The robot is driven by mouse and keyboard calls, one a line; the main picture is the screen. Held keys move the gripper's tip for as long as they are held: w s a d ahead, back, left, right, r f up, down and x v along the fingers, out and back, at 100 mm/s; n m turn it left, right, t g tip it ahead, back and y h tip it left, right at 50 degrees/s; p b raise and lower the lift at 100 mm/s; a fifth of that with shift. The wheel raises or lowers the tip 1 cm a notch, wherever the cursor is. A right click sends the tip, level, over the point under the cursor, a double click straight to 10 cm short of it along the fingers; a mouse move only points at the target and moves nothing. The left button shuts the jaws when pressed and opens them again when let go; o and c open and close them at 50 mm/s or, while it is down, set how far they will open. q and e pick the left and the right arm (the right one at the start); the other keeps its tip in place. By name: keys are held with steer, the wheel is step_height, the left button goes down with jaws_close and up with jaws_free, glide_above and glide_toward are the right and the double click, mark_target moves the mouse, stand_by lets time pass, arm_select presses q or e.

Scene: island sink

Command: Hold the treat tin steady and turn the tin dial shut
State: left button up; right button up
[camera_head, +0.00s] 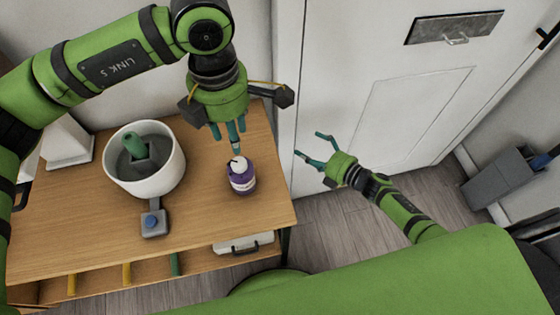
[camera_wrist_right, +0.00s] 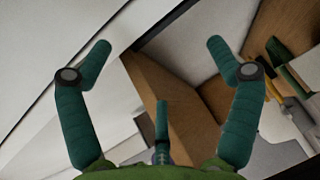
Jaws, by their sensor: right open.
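The treat tin (camera_head: 242,182) is a small purple jar with a pale label, standing upright near the right side of the wooden table. Its top is pale with a dark mark and is partly hidden by my left gripper's fingers. My left gripper (camera_head: 230,138) points down just over the tin's top. Its teal fingers look close together; whether they touch the tin I cannot tell. My right gripper (camera_head: 312,148) is open and empty, right of the table's edge and apart from the tin. Its spread fingers fill the right wrist view (camera_wrist_right: 160,60), where I cannot make out the tin.
A white pot (camera_head: 112,172) with a grey-green object inside stands left of the tin. A grey box with a blue button (camera_head: 152,221) sits in front of it. The table (camera_head: 215,220) has a lower shelf with tools. A white door (camera_head: 390,100) and grey bin (camera_head: 495,185) are at right.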

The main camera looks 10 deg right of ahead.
steer(key=a+r+n+g+y, duration=0.3)
steer(key=a+r+n+y, duration=0.2)
steer(key=r+n, duration=0.5)
steer(key=n+g, duration=0.9)
steer(key=n, duration=1)
glide_toward(254, 175)
steer(key=a, duration=0.1)
steer(key=w+a+f, duration=0.1)
steer(key=a, duration=0.1)
steer(key=shift+a+f, duration=0.15)
steer(key=shift+f, duration=0.05)
steer(key=shift+s+a+n+g, duration=0.1)
steer(key=shift+s+n+g, duration=0.15)
steer(key=shift+n+g, duration=0.05)
steer(key=shift+s+a+f, duration=0.1)
steer(key=shift+a, duration=0.15)
steer(key=x, duration=0.6)
steer(key=shift+a+f, duration=0.15)
steer(key=shift+c, duration=0.4)
